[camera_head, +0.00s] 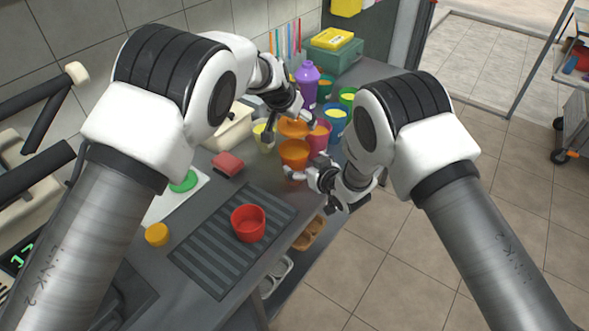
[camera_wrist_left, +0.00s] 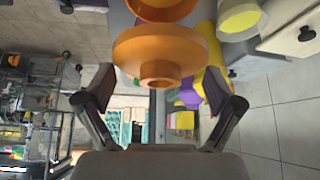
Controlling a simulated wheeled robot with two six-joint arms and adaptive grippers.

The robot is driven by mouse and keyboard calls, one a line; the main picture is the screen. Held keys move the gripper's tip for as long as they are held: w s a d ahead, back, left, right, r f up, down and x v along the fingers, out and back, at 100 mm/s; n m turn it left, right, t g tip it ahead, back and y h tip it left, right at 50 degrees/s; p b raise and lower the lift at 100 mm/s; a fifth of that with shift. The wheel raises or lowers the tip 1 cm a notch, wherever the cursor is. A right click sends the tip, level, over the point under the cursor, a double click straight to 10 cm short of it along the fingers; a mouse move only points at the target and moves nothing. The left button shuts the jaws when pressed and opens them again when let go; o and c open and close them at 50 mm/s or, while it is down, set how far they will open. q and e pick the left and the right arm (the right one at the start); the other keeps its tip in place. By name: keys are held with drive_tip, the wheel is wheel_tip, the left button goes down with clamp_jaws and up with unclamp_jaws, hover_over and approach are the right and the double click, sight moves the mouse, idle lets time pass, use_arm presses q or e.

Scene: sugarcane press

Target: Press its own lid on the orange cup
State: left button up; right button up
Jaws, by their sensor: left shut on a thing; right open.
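The orange cup (camera_head: 294,155) stands upright on the counter, its open top facing up. Part of it shows at the top of the left wrist view (camera_wrist_left: 160,10). Its orange lid (camera_head: 292,128), round with a short central knob, is just behind the cup's rim and also fills the middle of the left wrist view (camera_wrist_left: 158,52). My left gripper (camera_head: 286,126) is shut on the lid, one finger on each side. The lid is off the cup's mouth; I cannot tell whether they touch. My right gripper (camera_head: 311,188) is open, low beside the cup's near side.
A pink cup (camera_head: 319,135), a pale yellow cup (camera_head: 263,137) and a blue-rimmed cup (camera_head: 335,116) crowd around the orange one. A purple bottle (camera_head: 307,82) stands behind. A red cup (camera_head: 248,222) sits on the ribbed drain mat (camera_head: 205,255) in front.

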drive_tip(key=x, duration=0.5)
drive_tip(key=shift+w+a+f, duration=0.15)
drive_tip(key=shift+w+a, duration=0.1)
drive_tip(key=shift+w+f, duration=0.15)
drive_tip(key=shift+w, duration=0.2)
drive_tip(key=shift+a, duration=0.1)
drive_tip(key=c, duration=1.6)
use_arm(q)
approach(294, 141)
drive_tip(key=shift+w+d+f, duration=0.25)
drive_tip(key=shift+d+f, duration=0.4)
drive_tip(key=shift+w+d+f, duration=0.3)
drive_tip(key=shift+d+f, duration=0.3)
drive_tip(key=shift+d, duration=0.05)
use_arm(e)
drive_tip(key=shift+c, duration=0.2)
use_arm(q)
drive_tip(key=shift+f, duration=0.85)
drive_tip(key=shift+f, duration=0.3)
use_arm(e)
drive_tip(key=shift+s, duration=0.1)
use_arm(q)
drive_tip(key=shift+f, duration=0.2)
